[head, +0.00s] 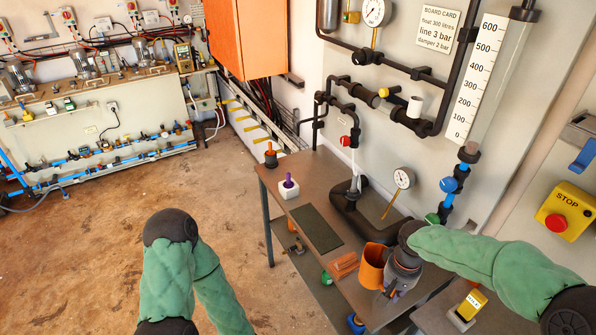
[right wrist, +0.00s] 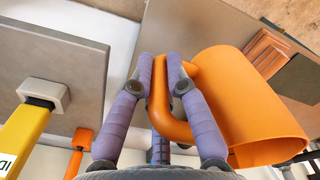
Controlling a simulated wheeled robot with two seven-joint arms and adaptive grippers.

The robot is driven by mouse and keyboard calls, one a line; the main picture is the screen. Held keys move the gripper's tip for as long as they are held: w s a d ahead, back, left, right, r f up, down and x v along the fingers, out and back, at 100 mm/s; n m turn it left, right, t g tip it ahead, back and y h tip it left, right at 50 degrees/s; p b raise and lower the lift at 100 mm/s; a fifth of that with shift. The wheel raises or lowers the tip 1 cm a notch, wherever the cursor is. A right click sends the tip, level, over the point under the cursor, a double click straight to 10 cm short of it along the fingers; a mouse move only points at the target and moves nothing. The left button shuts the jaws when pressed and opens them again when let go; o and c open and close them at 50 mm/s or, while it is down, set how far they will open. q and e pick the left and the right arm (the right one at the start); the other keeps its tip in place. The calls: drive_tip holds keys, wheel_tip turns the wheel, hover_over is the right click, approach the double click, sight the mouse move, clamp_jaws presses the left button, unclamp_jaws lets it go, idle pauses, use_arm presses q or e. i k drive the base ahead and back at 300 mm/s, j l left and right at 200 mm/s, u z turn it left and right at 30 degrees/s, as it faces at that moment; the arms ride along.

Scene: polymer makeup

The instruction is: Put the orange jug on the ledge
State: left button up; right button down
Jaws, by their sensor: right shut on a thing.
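The orange jug (head: 372,268) is at the near right part of the grey table (head: 290,200). In the right wrist view the jug (right wrist: 245,105) lies right of the fingers, with its handle between them. My right gripper (head: 393,290) is shut on that handle; its fingers (right wrist: 165,75) show on both sides of it. I cannot tell whether the jug's base touches the table. A grey ledge-like surface (head: 425,318) is right of the table, beyond a gap; I cannot tell surely that it is the ledge. My left arm shows, but its gripper is out of view.
On the table are a dark mat (head: 317,228), terracotta blocks (head: 345,265), a white holder with a purple item (head: 289,188) and a black vessel (head: 355,215). A yellow device (head: 470,304) stands on the right surface. Pipes and gauges line the wall behind.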

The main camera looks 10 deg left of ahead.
sight(300, 173)
drive_tip(key=i+j+u, duration=0.15)
drive_tip(key=i+j, duration=0.3)
drive_tip(key=i+j+u, duration=0.15)
drive_tip(key=i+j, duration=0.2)
drive_tip(key=i, duration=0.15)
